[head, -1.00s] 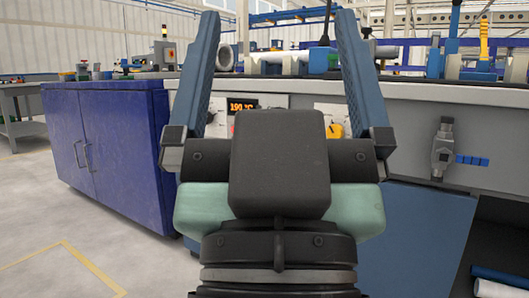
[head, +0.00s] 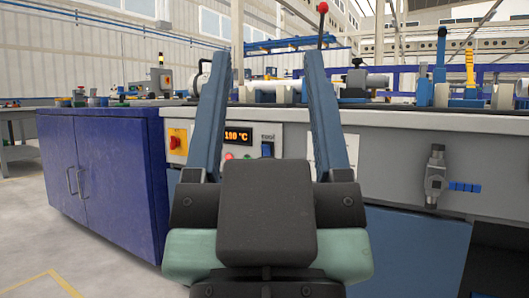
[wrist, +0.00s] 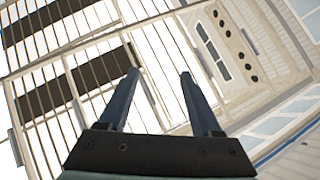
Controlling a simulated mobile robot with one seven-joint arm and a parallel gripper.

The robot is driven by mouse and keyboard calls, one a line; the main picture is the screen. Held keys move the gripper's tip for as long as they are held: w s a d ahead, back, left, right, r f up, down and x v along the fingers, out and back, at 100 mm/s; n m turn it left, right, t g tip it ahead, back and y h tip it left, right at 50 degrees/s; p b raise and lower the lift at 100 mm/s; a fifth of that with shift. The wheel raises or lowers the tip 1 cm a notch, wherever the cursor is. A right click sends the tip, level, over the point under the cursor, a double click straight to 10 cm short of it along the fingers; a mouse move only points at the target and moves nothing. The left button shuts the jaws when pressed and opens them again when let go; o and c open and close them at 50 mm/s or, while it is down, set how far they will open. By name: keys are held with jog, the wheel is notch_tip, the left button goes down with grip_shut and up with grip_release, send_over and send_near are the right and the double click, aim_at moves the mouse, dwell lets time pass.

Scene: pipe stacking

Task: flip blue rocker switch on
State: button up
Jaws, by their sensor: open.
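The blue rocker switch (head: 267,149) sits on the light control panel (head: 250,142) on the front of the workbench, just right of the orange temperature display (head: 238,136). In the head view it shows between my gripper's two fingers, farther off than they are. My gripper (head: 268,68) is open and empty, with its fingers pointing up and apart from the panel. In the wrist view my gripper (wrist: 160,73) is also open, with only the building's ceiling and wall behind it. The switch is not in the wrist view.
A yellow and red knob (head: 177,142) is at the panel's left. A blue cabinet (head: 105,180) stands left of the bench. A grey valve fitting (head: 435,178) is on the bench front at right. Pipes and clamps line the bench top. Open floor lies at lower left.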

notch_tip(320, 180, up, 9)
jog(key=p, duration=0.8)
jog(key=shift+r+p, duration=0.15)
jog(key=shift+p, duration=0.15)
jog(key=c, duration=0.9)
notch_tip(320, 180, up, 23)
jog(key=p, duration=2.2)
jog(key=shift+p, duration=0.3)
grip_shut()
jog(key=shift+f, duration=0.3)
